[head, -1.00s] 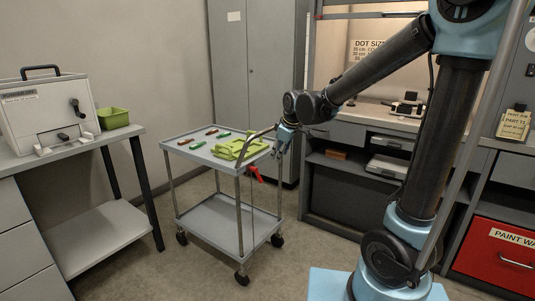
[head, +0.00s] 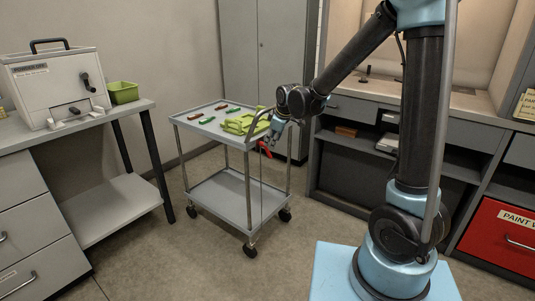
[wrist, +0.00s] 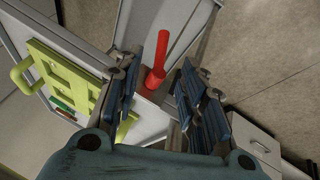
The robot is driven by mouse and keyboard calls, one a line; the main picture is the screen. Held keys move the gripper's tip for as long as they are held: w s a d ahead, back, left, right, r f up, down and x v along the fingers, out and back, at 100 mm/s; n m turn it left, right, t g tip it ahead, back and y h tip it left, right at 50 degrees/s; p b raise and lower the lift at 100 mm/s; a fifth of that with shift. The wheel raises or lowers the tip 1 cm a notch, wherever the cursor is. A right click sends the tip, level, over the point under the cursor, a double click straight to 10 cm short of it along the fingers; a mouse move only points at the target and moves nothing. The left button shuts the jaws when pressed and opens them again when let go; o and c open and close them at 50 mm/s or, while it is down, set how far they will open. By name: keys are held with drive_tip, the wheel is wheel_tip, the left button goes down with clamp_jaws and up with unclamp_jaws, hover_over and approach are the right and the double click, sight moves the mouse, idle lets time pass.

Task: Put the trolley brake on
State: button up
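The grey two-shelf trolley (head: 225,195) stands on castors in the middle of the head view. Its red brake lever (head: 265,149) sticks out at the handle end, just under the top shelf. In the wrist view the red lever (wrist: 158,77) stands up between the fingers from its mount. My gripper (head: 274,132) is at the handle end, close to the lever. In the wrist view my gripper (wrist: 174,52) is open, with a finger on each side of the lever and gaps visible. Whether either finger touches it, I cannot tell.
A green lattice piece (head: 240,123) and several small coloured sticks lie on the trolley top. A bench (head: 110,205) with a white machine (head: 55,85) and a green bin (head: 123,92) stands left. A workbench (head: 345,105) is behind. Floor in front of the trolley is clear.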

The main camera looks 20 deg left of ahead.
sight(268, 151)
drive_tip(key=shift+x, duration=4.95)
drive_tip(key=shift+w, duration=0.1)
clamp_jaws()
